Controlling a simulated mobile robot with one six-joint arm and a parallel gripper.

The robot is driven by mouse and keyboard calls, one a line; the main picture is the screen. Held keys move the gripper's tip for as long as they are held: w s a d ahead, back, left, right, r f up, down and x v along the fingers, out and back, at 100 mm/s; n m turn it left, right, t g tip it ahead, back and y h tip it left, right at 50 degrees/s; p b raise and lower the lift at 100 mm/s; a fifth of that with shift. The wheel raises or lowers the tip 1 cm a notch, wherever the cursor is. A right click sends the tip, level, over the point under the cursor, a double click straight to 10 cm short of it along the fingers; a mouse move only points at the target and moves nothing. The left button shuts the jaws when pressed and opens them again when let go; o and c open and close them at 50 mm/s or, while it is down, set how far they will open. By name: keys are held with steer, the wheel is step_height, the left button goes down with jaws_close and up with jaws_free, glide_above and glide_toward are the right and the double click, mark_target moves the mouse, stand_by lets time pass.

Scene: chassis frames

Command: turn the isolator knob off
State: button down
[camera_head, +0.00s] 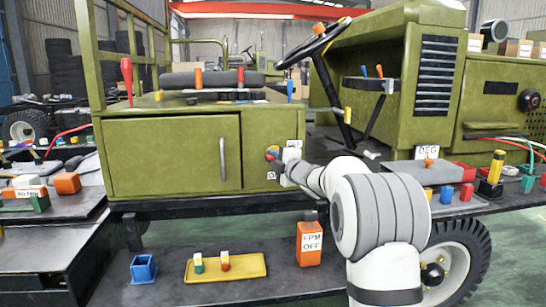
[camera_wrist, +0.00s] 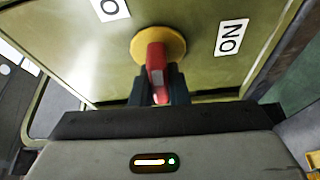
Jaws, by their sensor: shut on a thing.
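The isolator knob has a red handle (camera_wrist: 155,57) on a round yellow plate (camera_wrist: 175,44), fixed to the green cabinet's side panel. In the head view the red knob (camera_head: 271,153) is small and partly hidden by my gripper. My gripper (camera_wrist: 157,88) is shut on the red handle, with a dark finger on each side. In the wrist view the handle runs roughly up and down the picture. Another white label (camera_wrist: 110,8) at upper left is cut off, showing only an O.
The green cabinet door (camera_head: 172,155) is closed, left of the knob. Below, a yellow tray (camera_head: 226,268), a blue bin (camera_head: 144,269) and an orange tagged block (camera_head: 309,245) sit on a dark shelf. A steering wheel (camera_head: 322,42) rises above right.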

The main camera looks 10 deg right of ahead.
steer(key=shift+d+f+n, duration=0.1)
steer(key=shift+n, duration=0.4)
steer(key=c, duration=1.4)
jaws_free()
steer(key=shift+s, duration=0.1)
steer(key=p+v, duration=0.1)
steer(key=v, duration=0.6)
steer(key=shift+s+d, duration=0.15)
steer(key=shift+s, duration=0.1)
